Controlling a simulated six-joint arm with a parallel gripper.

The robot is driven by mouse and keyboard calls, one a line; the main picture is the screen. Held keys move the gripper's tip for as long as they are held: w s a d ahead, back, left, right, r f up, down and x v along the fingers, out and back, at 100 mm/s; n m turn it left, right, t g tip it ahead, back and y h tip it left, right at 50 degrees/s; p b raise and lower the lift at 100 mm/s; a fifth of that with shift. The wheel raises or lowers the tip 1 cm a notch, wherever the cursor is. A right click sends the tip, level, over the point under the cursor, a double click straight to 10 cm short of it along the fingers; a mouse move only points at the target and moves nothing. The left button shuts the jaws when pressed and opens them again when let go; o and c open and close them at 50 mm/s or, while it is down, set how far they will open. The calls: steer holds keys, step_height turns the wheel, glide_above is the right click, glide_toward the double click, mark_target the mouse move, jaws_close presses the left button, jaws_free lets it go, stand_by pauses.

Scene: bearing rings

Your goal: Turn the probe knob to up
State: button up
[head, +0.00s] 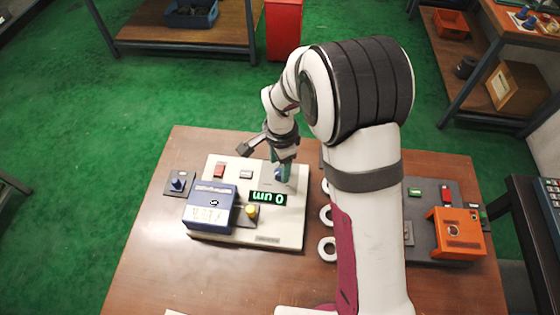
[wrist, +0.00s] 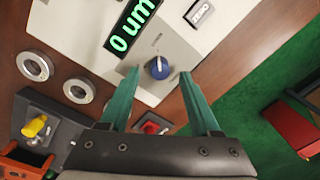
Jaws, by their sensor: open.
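In the head view the blue knob (head: 279,174) is partly hidden by my gripper (head: 284,168). In the wrist view my gripper (wrist: 160,76) is open, its two teal fingers on either side of the knob with gaps; nothing is held. I cannot tell how far above the panel the fingertips are. The green display (head: 268,198) reads "0 um".
A blue box (head: 210,208), a yellow knob (head: 251,211) and a red button (head: 219,170) are on or by the panel. Another blue knob (head: 177,183) sits at left. Metal rings (head: 326,215) lie beside the panel. An orange box (head: 456,232) stands at right.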

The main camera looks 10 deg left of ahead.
steer(key=shift+f, duration=0.9)
jaws_close()
